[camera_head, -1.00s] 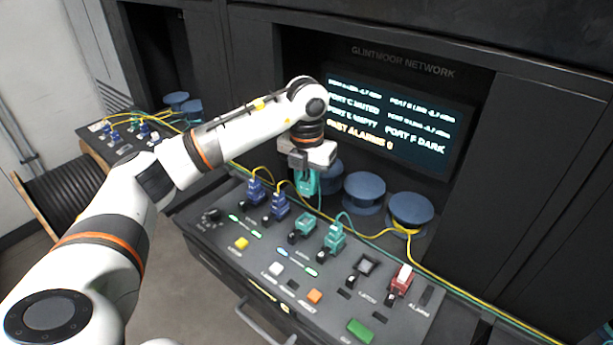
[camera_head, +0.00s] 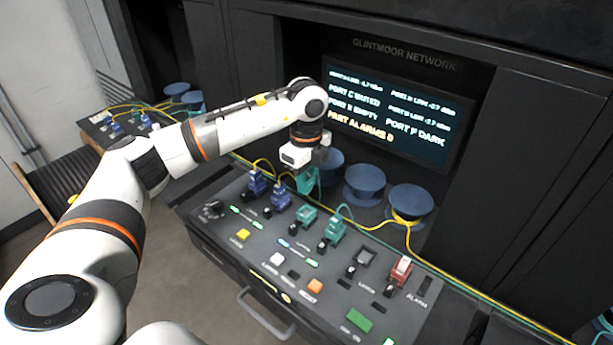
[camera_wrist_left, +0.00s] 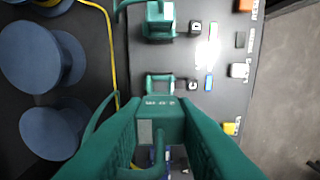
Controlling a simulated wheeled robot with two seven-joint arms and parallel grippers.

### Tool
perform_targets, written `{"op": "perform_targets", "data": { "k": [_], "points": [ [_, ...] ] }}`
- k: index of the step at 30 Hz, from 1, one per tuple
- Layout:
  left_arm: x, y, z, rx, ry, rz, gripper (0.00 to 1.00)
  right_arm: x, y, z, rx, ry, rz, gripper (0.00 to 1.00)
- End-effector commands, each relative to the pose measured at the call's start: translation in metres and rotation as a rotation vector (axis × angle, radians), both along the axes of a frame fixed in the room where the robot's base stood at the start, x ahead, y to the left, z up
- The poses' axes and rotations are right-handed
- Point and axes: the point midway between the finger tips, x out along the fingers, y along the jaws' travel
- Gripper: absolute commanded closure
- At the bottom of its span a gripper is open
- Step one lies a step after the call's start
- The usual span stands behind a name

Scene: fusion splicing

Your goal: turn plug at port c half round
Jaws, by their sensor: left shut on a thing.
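My left gripper (camera_head: 305,172) is above the back of the console and is shut on a teal plug (camera_head: 308,182). The plug also shows between the teal fingers in the left wrist view (camera_wrist_left: 158,104). The teal port C socket (camera_wrist_left: 158,82), beside the C label, looks empty and lies just beyond the held plug. In the head view the port C socket (camera_head: 303,217) is in front of the gripper, and the plug is raised off the panel. A second teal plug (camera_wrist_left: 159,22) sits at port D; it also shows in the head view (camera_head: 332,232). My right gripper is out of view.
Two blue plugs (camera_head: 279,202) stand left of port C. Blue cable spools (camera_head: 365,186) are close behind the console (camera_head: 215,228). Yellow and teal cables run along its back. A red plug (camera_head: 399,270) is at the right. A status screen (camera_head: 400,115) is behind.

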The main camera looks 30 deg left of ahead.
Motion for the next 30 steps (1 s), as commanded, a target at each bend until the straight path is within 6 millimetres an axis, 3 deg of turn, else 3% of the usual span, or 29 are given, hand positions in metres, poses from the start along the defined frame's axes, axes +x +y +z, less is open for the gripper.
{"op": "perform_targets", "data": {
  "k": [18,30],
  "points": [
    [0.0,0.001,-0.054,0.001,0.001,-0.002,0.92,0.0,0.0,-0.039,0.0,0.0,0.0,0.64],
    [0.0,0.001,-0.061,0.001,0.001,-0.003,0.92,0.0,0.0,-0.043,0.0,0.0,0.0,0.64]
  ]
}}
